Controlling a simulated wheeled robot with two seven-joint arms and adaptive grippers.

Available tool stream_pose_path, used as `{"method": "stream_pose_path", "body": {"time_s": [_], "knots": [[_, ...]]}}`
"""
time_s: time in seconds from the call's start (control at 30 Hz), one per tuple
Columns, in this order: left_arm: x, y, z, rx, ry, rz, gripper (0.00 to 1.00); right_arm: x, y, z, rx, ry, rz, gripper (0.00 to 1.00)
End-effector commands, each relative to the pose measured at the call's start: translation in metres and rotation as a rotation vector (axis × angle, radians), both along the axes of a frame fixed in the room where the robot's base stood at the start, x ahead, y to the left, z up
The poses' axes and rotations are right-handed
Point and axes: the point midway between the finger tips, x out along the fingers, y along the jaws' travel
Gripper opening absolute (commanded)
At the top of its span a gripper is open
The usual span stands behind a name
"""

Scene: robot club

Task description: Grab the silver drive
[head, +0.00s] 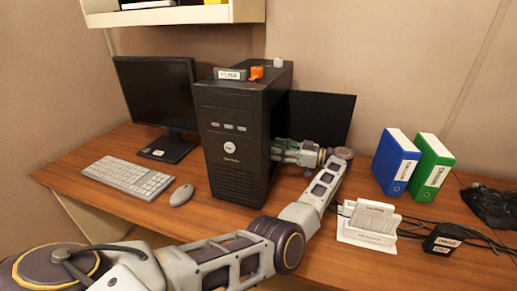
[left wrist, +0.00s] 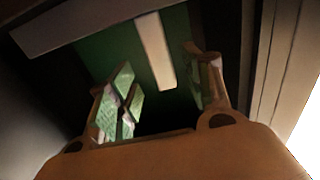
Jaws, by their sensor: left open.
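The black computer tower (head: 228,130) stands on the desk. My left arm reaches around to its right side, with my left gripper (head: 284,151) at that side, its tips partly hidden by the tower. In the left wrist view the two fingers of my left gripper (left wrist: 160,75) are apart, with nothing clearly held. Ahead between them a pale bar (left wrist: 154,48) lies against a green board (left wrist: 110,50). I cannot tell whether this bar is the silver drive. A grey labelled box (head: 230,74) lies on the tower; its label is unreadable. My right gripper is not in view.
An orange piece (head: 257,72) and a small grey piece (head: 278,62) sit on the tower. Monitor (head: 155,90), keyboard (head: 128,175) and mouse (head: 181,195) are left. Blue (head: 392,165) and green (head: 428,170) binders, a white card holder (head: 370,222) and a black labelled box (head: 443,240) are right.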

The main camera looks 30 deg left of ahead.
Motion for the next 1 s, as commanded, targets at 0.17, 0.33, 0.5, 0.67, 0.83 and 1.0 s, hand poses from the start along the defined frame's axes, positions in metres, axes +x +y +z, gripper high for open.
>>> {"method": "stream_pose_path", "body": {"time_s": [0.17,0.33,0.5,0.67,0.83,1.0], "knots": [[-0.003,0.011,0.000,0.001,0.000,0.000,0.50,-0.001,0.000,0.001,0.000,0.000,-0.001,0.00],[-0.004,0.015,0.000,0.001,0.000,0.000,0.50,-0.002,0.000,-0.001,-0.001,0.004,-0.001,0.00],[-0.004,0.015,0.000,0.001,0.000,-0.001,0.50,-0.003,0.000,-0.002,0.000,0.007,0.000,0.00],[-0.004,0.015,0.000,0.001,0.000,-0.001,0.50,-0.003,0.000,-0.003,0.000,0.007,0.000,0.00],[-0.005,0.020,-0.001,0.001,0.000,0.000,0.50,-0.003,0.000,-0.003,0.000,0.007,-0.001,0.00],[-0.008,0.031,-0.001,0.001,0.000,0.000,0.50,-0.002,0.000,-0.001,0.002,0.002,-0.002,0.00]]}}
